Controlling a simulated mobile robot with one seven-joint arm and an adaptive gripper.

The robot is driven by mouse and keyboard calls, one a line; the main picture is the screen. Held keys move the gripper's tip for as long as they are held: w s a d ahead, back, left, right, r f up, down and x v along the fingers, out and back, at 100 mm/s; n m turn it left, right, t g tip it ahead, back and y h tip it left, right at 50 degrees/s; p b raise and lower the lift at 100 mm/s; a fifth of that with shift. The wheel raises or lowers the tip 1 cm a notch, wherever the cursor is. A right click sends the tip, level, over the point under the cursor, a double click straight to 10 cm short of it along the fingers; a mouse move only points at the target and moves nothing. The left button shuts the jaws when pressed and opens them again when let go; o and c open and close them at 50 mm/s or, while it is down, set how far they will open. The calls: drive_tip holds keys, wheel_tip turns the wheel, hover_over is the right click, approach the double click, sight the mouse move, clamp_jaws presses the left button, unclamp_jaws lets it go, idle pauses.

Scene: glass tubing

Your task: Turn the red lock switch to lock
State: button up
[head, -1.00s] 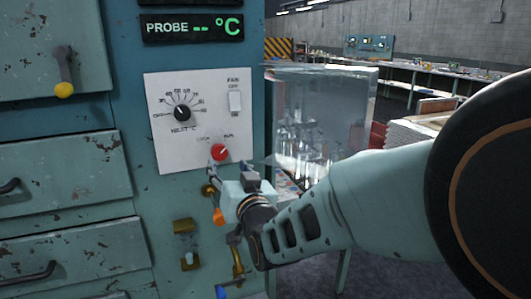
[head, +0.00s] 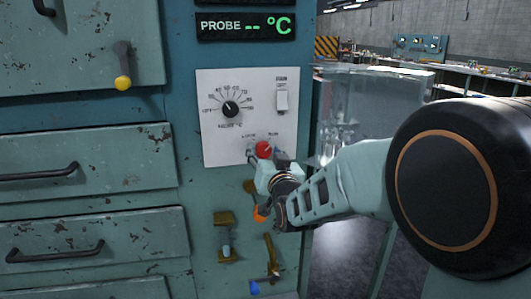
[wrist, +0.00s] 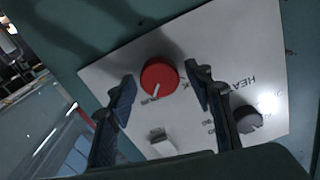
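The red lock switch (head: 263,149) is a round knob low on the white control panel (head: 215,150), under LOCK and RUN labels. In the wrist view, the red switch (wrist: 159,76) has a white pointer line aimed toward the RUN label. My gripper (head: 264,164) is right at the panel, just below the switch. In the wrist view, my gripper (wrist: 160,80) is open, with one finger on each side of the knob and visible gaps to both. Whether the fingertips reach past the knob's face is hard to tell.
A black heat dial (head: 230,109) and a white fan switch (head: 282,101) share the panel. Below are an orange-tipped lever (head: 259,214), a brass fitting (head: 225,222) and a blue-tipped valve (head: 254,287). Drawers (head: 85,165) stand left. A clear glass-like enclosure (head: 350,105) is behind my arm.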

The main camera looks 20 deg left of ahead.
drive_tip(key=c, duration=0.9)
drive_tip(key=shift+c, duration=0.2)
drive_tip(key=shift+f+n+b, duration=0.1)
drive_tip(key=shift+n+b, duration=0.2)
drive_tip(key=shift+b, duration=0.2)
drive_tip(key=n+b, duration=0.3)
drive_tip(key=shift+f, duration=0.1)
drive_tip(key=n+b, duration=0.2)
drive_tip(key=shift+n+b, duration=0.3)
drive_tip(key=shift+b, duration=0.1)
drive_tip(key=n+b, duration=0.3)
drive_tip(key=n, duration=0.3)
drive_tip(key=shift+a+b, duration=0.1)
drive_tip(key=shift+b, duration=0.3)
drive_tip(key=n+b, duration=0.1)
drive_tip(key=n, duration=0.4)
drive_tip(key=shift+n, duration=0.4)
drive_tip(key=shift+r, duration=0.2)
